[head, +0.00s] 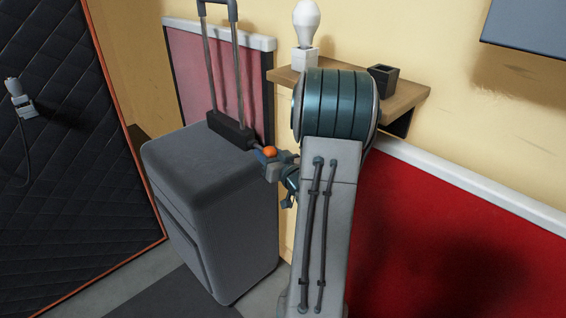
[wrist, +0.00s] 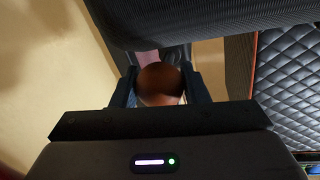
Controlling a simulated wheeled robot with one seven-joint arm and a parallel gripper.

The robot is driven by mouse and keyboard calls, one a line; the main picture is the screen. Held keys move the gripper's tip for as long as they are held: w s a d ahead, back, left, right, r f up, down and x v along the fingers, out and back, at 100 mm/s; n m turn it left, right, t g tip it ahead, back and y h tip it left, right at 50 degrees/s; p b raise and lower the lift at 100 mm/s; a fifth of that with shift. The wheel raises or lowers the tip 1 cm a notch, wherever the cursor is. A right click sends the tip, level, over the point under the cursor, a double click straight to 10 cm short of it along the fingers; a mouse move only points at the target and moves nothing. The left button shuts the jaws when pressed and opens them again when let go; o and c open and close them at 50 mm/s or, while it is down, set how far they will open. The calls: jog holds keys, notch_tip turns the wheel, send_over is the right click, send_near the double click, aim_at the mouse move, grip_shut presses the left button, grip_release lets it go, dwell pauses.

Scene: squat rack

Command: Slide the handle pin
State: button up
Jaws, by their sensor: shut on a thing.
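An orange round knob (head: 270,151), which looks like the end of the handle pin, sits beside the dark block (head: 230,128) at the foot of a raised two-post handle (head: 221,60). The block is on top of a grey suitcase-like box (head: 205,175). My gripper (head: 268,157) is at the knob, at the box's upper right edge. In the wrist view the knob (wrist: 160,84) is between the two dark fingers of my gripper (wrist: 160,88), which are shut on it. The rest of the pin is hidden.
A wooden shelf (head: 405,100) behind my arm holds a white bulb on a base (head: 306,25) and a dark square cup (head: 383,80). A black quilted panel (head: 60,150) stands at left. A red panel (head: 460,240) is at right.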

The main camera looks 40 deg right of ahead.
jog(key=shift+w, duration=0.25)
jog(key=o, duration=1)
jog(key=shift+s, duration=0.2)
jog(key=s, duration=0.4)
jog(key=s+a, duration=0.1)
jog(key=s, duration=0.1)
jog(key=shift+s+b, duration=0.35)
jog(key=shift+r, duration=0.1)
